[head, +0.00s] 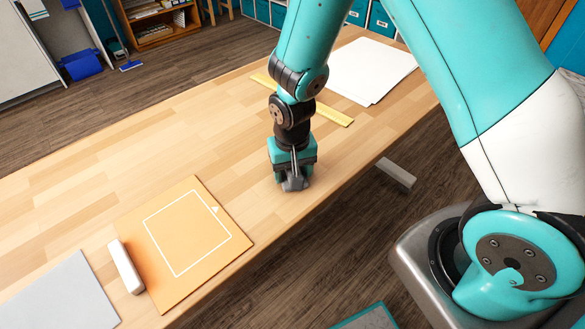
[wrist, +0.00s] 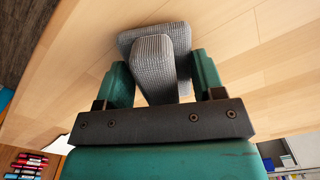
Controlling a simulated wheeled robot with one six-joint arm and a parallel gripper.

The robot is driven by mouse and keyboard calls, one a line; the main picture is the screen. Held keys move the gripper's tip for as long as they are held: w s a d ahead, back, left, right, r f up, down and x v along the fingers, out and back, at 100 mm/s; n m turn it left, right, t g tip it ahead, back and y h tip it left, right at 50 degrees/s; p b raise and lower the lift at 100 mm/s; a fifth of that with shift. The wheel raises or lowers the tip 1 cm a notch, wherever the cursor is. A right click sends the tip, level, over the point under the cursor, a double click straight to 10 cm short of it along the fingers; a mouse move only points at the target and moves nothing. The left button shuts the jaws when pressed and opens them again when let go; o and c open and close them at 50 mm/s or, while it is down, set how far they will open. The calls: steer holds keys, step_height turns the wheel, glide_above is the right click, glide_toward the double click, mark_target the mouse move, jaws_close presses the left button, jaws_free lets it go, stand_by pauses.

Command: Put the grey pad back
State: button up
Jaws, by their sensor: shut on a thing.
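My gripper (head: 291,180) is over the table to the right of the orange board, pointing down. In the wrist view my gripper (wrist: 163,80) is shut on the grey pad (wrist: 155,60), a textured block with a wider base, seen between the two green fingers. In the head view the grey pad (head: 294,184) shows only in part below the fingers, close to the tabletop; I cannot tell whether it touches. The orange board (head: 165,275) lies flat at the front left, with a white square outline (head: 199,240) and a small white triangle mark near one corner. The outline is empty.
A white bar (head: 125,267) lies along the board's left edge. A grey sheet (head: 65,298) is at the front left. A yellow ruler (head: 334,115) and white sheets (head: 368,70) lie behind my gripper. The wooden table (head: 130,150) is clear between gripper and board.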

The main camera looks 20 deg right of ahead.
steer(key=shift+f, duration=0.15)
stand_by(0.3)
steer(key=o, duration=1.5)
steer(key=shift+r+p, duration=3.9)
steer(key=shift+r, duration=0.6)
steer(key=shift+r, duration=0.1)
